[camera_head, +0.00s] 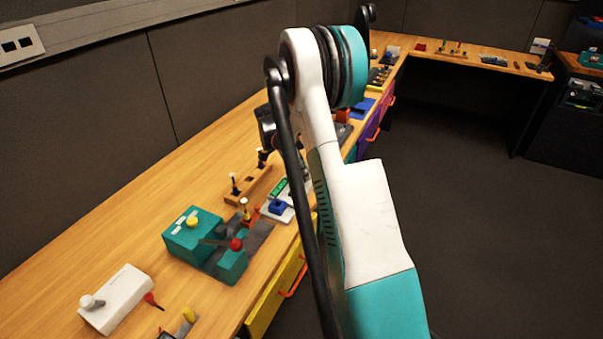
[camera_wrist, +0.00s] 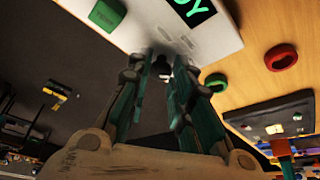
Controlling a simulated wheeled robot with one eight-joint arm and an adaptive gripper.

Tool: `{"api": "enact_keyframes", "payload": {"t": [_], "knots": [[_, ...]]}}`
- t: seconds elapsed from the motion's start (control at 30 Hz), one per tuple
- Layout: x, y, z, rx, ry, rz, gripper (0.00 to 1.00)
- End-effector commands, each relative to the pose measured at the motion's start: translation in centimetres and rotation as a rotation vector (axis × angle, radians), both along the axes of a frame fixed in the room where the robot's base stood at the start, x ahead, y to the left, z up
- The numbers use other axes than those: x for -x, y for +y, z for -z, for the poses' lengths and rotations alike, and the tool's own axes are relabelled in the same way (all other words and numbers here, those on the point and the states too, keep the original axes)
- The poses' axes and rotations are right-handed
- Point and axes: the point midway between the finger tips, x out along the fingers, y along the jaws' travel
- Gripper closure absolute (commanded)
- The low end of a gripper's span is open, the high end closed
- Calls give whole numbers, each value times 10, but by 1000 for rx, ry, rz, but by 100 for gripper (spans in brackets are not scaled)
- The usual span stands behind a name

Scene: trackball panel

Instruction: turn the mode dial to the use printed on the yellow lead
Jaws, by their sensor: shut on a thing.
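In the wrist view, my gripper (camera_wrist: 165,76) reaches to a white panel with its two fingers close together. It is shut on a small dark knob (camera_wrist: 162,62), most likely the mode dial; the fingers hide most of it. A black display (camera_wrist: 195,10) on the panel shows green letters ending in "OY", cut off by the frame edge. In the head view, my arm covers my fingers and the dial; part of the white panel (camera_head: 287,215) shows left of the arm. I cannot make out a yellow lead or its print.
A dark green block (camera_wrist: 107,13) sits on the panel. A green ring (camera_wrist: 216,82) and a red ring (camera_wrist: 281,57) lie on the wood. In the head view, a teal box (camera_head: 190,236) and a white box (camera_head: 117,298) stand on the bench. Open floor lies to the right.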

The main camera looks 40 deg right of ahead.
Motion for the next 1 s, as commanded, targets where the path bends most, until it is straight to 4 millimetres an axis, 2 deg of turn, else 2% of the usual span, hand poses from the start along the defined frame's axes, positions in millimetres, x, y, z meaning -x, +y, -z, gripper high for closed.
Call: {"api": "enact_keyframes", "payload": {"t": [0.03, 0.1, 0.53, 0.67, 1.0], "knots": [[0, 0, 1, 0, 0, 0, 73], [0, 0, 1, 0, 0, 0, 59], [-1, 2, -6, 0, 0, -1, 59], [-5, 8, -22, 0, 0, -1, 59], [-19, 29, -84, 0, 0, -1, 59]]}}
